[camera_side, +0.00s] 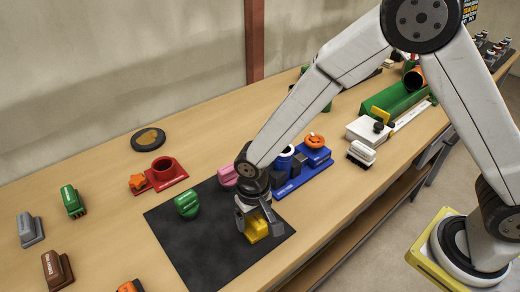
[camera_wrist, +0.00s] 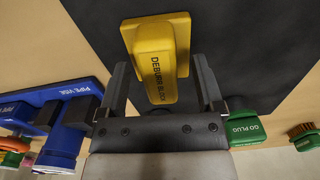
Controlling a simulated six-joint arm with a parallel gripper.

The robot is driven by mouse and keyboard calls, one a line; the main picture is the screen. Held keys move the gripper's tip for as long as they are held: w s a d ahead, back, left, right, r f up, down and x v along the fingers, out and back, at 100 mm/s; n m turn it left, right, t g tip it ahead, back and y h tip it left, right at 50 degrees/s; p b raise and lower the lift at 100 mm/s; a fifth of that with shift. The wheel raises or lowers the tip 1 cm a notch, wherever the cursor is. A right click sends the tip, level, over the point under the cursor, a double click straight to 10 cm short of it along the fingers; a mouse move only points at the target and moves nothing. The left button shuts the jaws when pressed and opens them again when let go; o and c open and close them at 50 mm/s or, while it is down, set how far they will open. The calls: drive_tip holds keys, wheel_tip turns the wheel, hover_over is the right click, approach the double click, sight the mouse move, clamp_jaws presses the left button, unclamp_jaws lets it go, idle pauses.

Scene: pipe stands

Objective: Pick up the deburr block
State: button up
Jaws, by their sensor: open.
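The deburr block (camera_wrist: 157,52) is yellow and carries its name in dark letters. It lies on the black mat (camera_wrist: 250,30) and also shows in the side view (camera_side: 256,228), near the mat's right part. My gripper (camera_wrist: 162,90) is open, with one finger on each side of the block's near end in the wrist view. In the side view my gripper (camera_side: 258,222) is low over the mat at the block and hides part of it. I cannot tell whether the fingers touch the block.
A blue pipe vise (camera_side: 305,175) stands right of the mat. A pink piece (camera_side: 228,175) and a green go plug (camera_side: 187,204) sit on the mat. A red stand (camera_side: 162,173), a green block (camera_side: 72,201) and a grey block (camera_side: 30,230) lie left. Bare mat surrounds the block's far end.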

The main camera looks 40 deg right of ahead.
idle(0.3)
clamp_jaws()
drive_tip(key=shift+r, duration=0.2)
drive_tip(key=shift+r, duration=0.85)
drive_tip(key=s+d+r, duration=0.2)
drive_tip(key=s+r, duration=0.3)
drive_tip(key=s, duration=0.1)
drive_tip(key=s+d+r, duration=0.3)
drive_tip(key=s+r, duration=0.3)
drive_tip(key=s, duration=0.1)
drive_tip(key=shift+d, duration=0.25)
